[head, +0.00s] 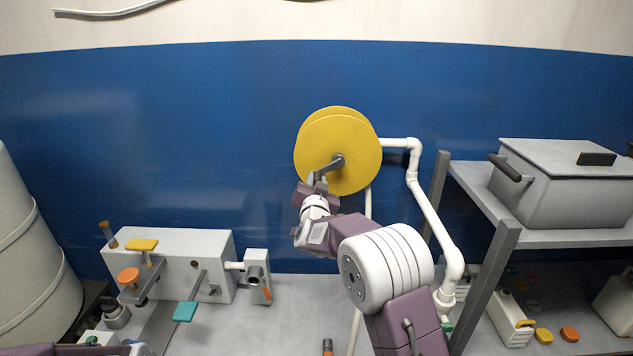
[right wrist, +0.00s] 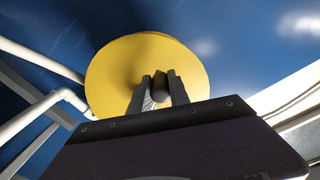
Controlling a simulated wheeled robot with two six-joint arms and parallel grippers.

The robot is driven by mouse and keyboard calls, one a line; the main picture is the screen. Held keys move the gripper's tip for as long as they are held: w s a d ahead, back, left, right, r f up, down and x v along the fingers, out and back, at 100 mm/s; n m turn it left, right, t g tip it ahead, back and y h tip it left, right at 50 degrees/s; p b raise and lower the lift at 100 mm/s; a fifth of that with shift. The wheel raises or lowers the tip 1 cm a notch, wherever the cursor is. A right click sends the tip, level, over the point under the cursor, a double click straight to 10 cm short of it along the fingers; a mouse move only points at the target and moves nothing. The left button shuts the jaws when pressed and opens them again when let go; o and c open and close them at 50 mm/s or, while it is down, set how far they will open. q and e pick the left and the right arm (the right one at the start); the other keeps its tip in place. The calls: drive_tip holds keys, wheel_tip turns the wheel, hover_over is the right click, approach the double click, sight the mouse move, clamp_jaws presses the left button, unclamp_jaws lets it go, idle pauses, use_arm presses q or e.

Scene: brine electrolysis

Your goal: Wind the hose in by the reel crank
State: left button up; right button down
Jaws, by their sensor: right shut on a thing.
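The yellow hose reel (head: 345,130) is mounted on the blue wall, at the middle of the head view. Its grey crank (head: 332,164) reaches from the hub down and to the left. My right gripper (head: 316,182) is at the crank's outer end. In the right wrist view the gripper (right wrist: 160,88) is shut on the dark crank handle (right wrist: 160,68), with the yellow disc (right wrist: 120,65) behind it. A pale hose (head: 367,205) hangs below the reel, partly hidden by my right arm. My left gripper is not seen; only a bit of purple arm shows at bottom left.
A white pipe (head: 425,195) runs down right of the reel. A grey shelf (head: 560,236) holds a lidded grey box (head: 565,185). A white apparatus (head: 190,250) with coloured handles stands on the bench at left. A large pale tank (head: 30,260) stands at far left.

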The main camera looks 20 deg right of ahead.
sight(316, 176)
idle(0.4)
drive_tip(key=m+b, duration=0.1)
drive_tip(key=r+m+b, duration=0.1)
drive_tip(key=m, duration=0.1)
drive_tip(key=shift+w+a+r, duration=0.1)
drive_tip(key=shift+a+r, duration=0.2)
drive_tip(key=shift+a, duration=0.1)
wheel_tip(316, 176, up, 3)
drive_tip(key=m+b, duration=0.1)
drive_tip(key=m, duration=0.3)
drive_tip(key=shift+a+f+m, duration=0.1)
drive_tip(key=shift+m, duration=0.2)
drive_tip(key=r+m, duration=0.1)
drive_tip(key=m, duration=0.1)
drive_tip(key=r+m+b, duration=0.1)
drive_tip(key=m, duration=0.1)
drive_tip(key=shift+d+r, duration=0.4)
drive_tip(key=shift+s+d+r+m+b, duration=0.1)
drive_tip(key=shift+d+r+m+b, duration=0.2)
drive_tip(key=shift+m, duration=0.45)
drive_tip(key=shift+s+d+r+m+b, duration=0.15)
drive_tip(key=shift+r+m, duration=0.25)
drive_tip(key=shift+m, duration=0.4)
drive_tip(key=shift+s+d+r+m+b, duration=0.1)
drive_tip(key=shift+d+r+m, duration=0.25)
drive_tip(key=shift+m, duration=0.4)
drive_tip(key=c, duration=1.2)
unclamp_jaws()
drive_tip(key=shift+w, duration=0.1)
drive_tip(key=shift+c, duration=0.2)
